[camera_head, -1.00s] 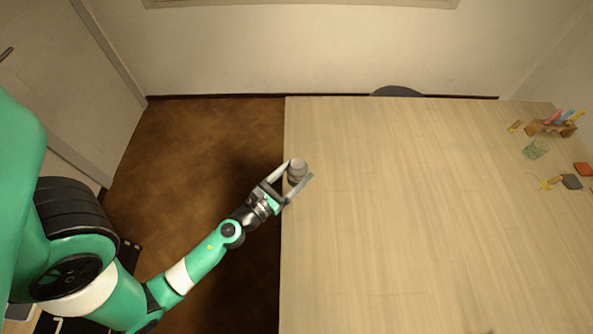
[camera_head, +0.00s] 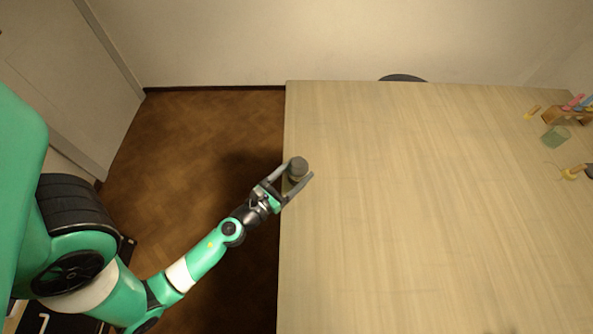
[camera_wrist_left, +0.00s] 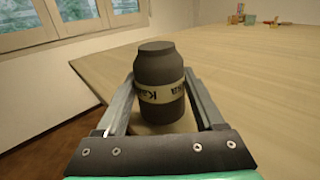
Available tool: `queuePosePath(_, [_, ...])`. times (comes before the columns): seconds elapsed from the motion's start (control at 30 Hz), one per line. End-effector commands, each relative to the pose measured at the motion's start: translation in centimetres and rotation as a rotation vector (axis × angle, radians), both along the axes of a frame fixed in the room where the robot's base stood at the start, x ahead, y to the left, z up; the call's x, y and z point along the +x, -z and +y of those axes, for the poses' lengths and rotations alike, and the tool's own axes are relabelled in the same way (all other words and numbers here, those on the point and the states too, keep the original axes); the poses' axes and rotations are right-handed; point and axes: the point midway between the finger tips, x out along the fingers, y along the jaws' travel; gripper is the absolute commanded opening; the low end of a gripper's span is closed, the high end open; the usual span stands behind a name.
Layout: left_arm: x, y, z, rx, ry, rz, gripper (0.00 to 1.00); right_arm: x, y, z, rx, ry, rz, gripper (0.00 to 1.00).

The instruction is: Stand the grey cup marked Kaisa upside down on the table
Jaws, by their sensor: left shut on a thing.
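The grey cup (camera_head: 298,168) is between the fingers of my left gripper (camera_head: 298,178), which is shut on it. They are over the left edge strip of the table (camera_head: 420,200). In the left wrist view the cup (camera_wrist_left: 160,72) looks upright along its axis, with a flat, dark, closed-looking narrower end on top and no opening visible. A pale band with dark lettering, partly readable as Kaisa, runs around its middle. My right gripper is out of view.
At the far right of the table are a wooden holder (camera_head: 560,115) with coloured items, a green translucent container (camera_head: 556,137) and a yellow-tipped tool (camera_head: 570,174). A dark rounded thing (camera_head: 403,78) shows behind the far edge. The table's middle is clear.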

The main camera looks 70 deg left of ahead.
Motion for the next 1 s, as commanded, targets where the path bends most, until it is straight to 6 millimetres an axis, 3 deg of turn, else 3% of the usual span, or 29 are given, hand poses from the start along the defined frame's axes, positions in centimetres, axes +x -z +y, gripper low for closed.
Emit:
queuePosePath(0.47, [0.0, 0.6, 0.0, 0.000, 0.000, -0.001, 0.21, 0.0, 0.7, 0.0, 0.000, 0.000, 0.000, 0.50])
queuePosePath(0.5, [0.0, 0.6, 0.0, 0.000, 0.000, -0.001, 0.73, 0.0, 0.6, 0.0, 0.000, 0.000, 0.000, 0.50])
queuePosePath(0.63, [0.0, 0.5, 0.0, 0.000, 0.000, -0.001, 0.97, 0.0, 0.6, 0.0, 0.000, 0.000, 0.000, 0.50])
queuePosePath(1.0, [-0.7, 0.9, -0.4, 0.000, 0.000, 0.001, 1.00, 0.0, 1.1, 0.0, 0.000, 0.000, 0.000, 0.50])
